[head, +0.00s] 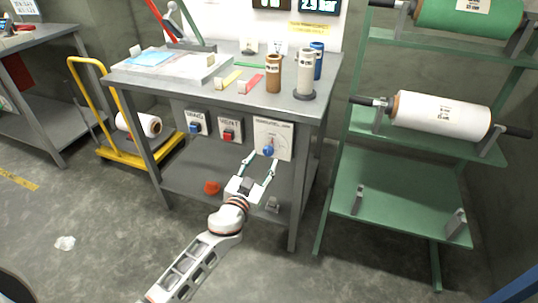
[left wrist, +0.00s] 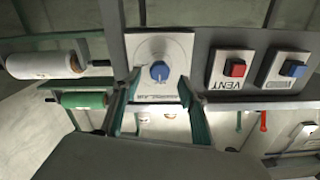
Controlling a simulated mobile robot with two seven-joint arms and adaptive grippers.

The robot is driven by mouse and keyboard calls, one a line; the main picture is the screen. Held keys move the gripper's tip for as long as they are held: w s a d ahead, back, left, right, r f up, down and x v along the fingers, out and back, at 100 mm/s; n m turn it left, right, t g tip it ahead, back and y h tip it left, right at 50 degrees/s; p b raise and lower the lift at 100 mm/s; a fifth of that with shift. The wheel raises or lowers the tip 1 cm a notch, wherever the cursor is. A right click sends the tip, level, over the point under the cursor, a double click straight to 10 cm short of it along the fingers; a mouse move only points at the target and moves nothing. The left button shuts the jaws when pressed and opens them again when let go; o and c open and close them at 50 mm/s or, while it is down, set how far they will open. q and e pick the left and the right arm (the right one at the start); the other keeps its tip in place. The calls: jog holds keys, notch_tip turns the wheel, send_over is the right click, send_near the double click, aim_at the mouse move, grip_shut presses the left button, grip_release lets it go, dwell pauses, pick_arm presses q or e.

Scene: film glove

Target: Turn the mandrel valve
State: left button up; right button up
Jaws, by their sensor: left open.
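The mandrel valve is a blue round knob (head: 268,150) on a white square plate (head: 272,136) at the right end of the bench's front panel. In the left wrist view the knob (left wrist: 159,71) sits near the middle of its plate, with printed marks around it. My left gripper (head: 263,161) is open in front of the plate, its green fingers pointing up at the knob. In the left wrist view the fingertips (left wrist: 159,78) lie either side of the knob; I cannot tell whether they touch it. My right gripper is not in view.
A red VENT button (head: 228,135) and a blue button (head: 195,127) sit left of the valve plate. The grey bench top (head: 190,92) overhangs the panel; a lower shelf holds an orange-red object (head: 212,187). A green roll rack (head: 400,195) stands at right.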

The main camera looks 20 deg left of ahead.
aim_at(267, 153)
pick_arm(q)
jog(key=shift+w+d+b, duration=0.1)
jog(key=shift+w+b, duration=0.25)
jog(key=shift+w, duration=2.8)
jog(key=shift+c, duration=0.2)
jog(key=c, duration=1.1)
